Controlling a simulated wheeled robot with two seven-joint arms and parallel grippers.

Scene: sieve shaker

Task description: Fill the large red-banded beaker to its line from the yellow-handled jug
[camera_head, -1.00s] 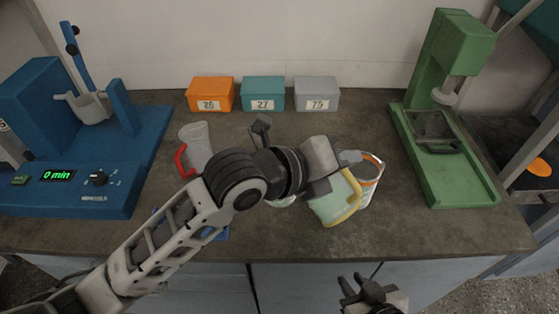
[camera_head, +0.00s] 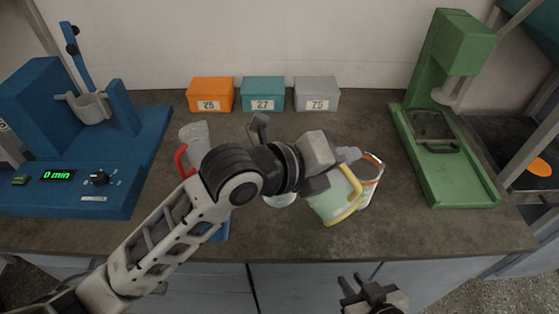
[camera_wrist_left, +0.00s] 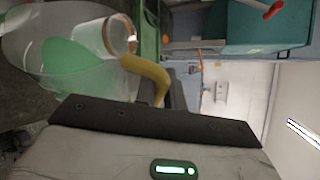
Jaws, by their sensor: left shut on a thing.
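The yellow-handled jug (camera_head: 327,206) is clear with pale green liquid in it. My left gripper (camera_head: 335,170) is shut on it and holds it tilted, its yellow handle (camera_head: 352,207) on the right. The large red-banded beaker (camera_head: 373,178) stands just right of the jug and is partly hidden behind it. In the left wrist view the jug (camera_wrist_left: 70,70) shows its green liquid beside the beaker's orange-red rim (camera_wrist_left: 132,35). The beaker's line and fill level are not clear. My right gripper (camera_head: 362,288) is low at the front edge, seemingly open and empty.
A red-handled jug (camera_head: 196,142) stands left of my arm. Another pale vessel (camera_head: 280,200) is mostly hidden under my left wrist. Orange (camera_head: 210,94), teal (camera_head: 263,93) and grey (camera_head: 317,93) boxes line the back. A blue machine (camera_head: 70,180) and green press (camera_head: 450,170) flank the bench.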

